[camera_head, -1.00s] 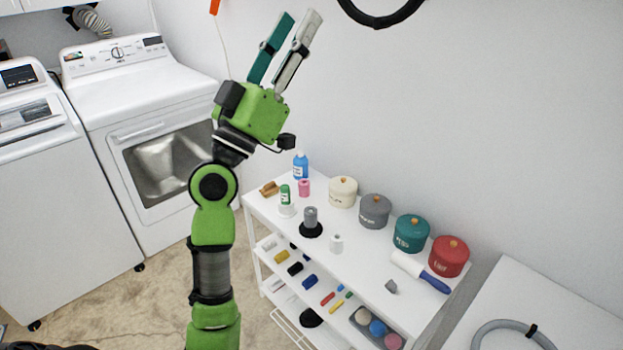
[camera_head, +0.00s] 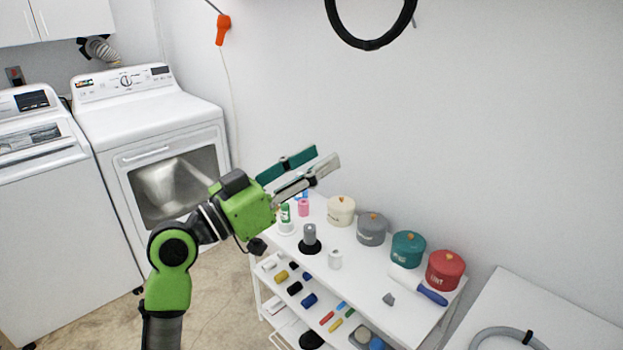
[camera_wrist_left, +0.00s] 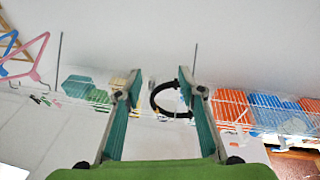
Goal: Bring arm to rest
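My left arm comes up from the bottom left in the head view. Its green left gripper (camera_head: 316,168) points up and to the right, above the back left end of the white shelf cart (camera_head: 362,293). The two fingers are spread apart with nothing between them. In the left wrist view the left gripper (camera_wrist_left: 158,90) also shows open and empty, its teal finger pads apart. The black ring (camera_wrist_left: 168,99) on the wall shows beyond the fingers there. My right gripper is in neither view.
The cart top holds a cream pot (camera_head: 341,212), a grey pot (camera_head: 372,230), a teal pot (camera_head: 408,250), a red pot (camera_head: 445,270) and a lint roller (camera_head: 431,293). A dryer (camera_head: 150,110) and a washer (camera_head: 45,200) stand left. A white surface (camera_head: 560,315) is at right.

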